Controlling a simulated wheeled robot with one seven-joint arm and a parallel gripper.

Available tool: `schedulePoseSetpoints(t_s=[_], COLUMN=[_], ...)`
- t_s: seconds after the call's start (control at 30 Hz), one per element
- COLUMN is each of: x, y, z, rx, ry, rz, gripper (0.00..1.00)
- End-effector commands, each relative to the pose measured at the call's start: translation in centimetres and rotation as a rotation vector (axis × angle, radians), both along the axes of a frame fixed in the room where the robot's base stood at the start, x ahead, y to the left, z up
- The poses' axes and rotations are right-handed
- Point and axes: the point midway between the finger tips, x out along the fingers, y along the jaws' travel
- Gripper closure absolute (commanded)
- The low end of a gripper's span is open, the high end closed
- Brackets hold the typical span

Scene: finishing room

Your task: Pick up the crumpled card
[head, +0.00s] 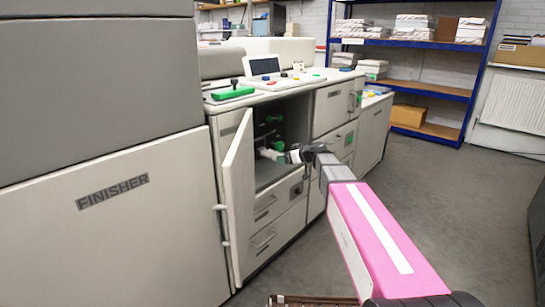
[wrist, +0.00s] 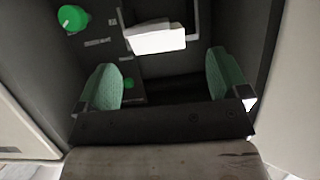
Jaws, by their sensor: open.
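A pale, bent piece (wrist: 158,38), which may be the crumpled card, shows inside the dark compartment in the wrist view. It lies beyond my fingertips, between them from left to right and apart from both. Its lower face is bright white and its upper part grey. In the head view a small whitish shape (head: 271,155) shows in the compartment beside my gripper; I cannot tell whether it is the same piece. My gripper (wrist: 168,84) is open and empty, its two green pads wide apart. In the head view my gripper (head: 293,154) is at the compartment's opening.
The open compartment door (head: 238,200) stands left of my arm. A green knob (wrist: 72,18) is on the compartment's inner wall. The worktop above holds a green-based tool (head: 233,92) and a small screen (head: 263,66). Floor to the right is clear up to a blue shelf unit (head: 466,110).

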Motion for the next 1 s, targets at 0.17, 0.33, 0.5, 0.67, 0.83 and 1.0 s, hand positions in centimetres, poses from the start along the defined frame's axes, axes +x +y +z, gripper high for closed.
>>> schedulePoseSetpoints(t_s=[0.17, 0.33, 0.5, 0.67, 0.83, 1.0], x=[1.1, 2.6, 3.1, 3.0, 3.0, 3.0], y=[1.2, 2.9, 3.8, 3.8, 3.8, 3.7], z=[-0.4, -1.3, -1.7, -1.7, -1.7, -1.7], rx=[0.0, 0.0, 0.0, 0.0, 0.0, 0.0], ry=[0.001, 0.002, 0.002, 0.002, 0.002, 0.001], rz=[0.002, 0.001, 0.001, 0.001, 0.001, 0.0], gripper=[0.06, 0.06, 0.06, 0.06, 0.58, 0.59])
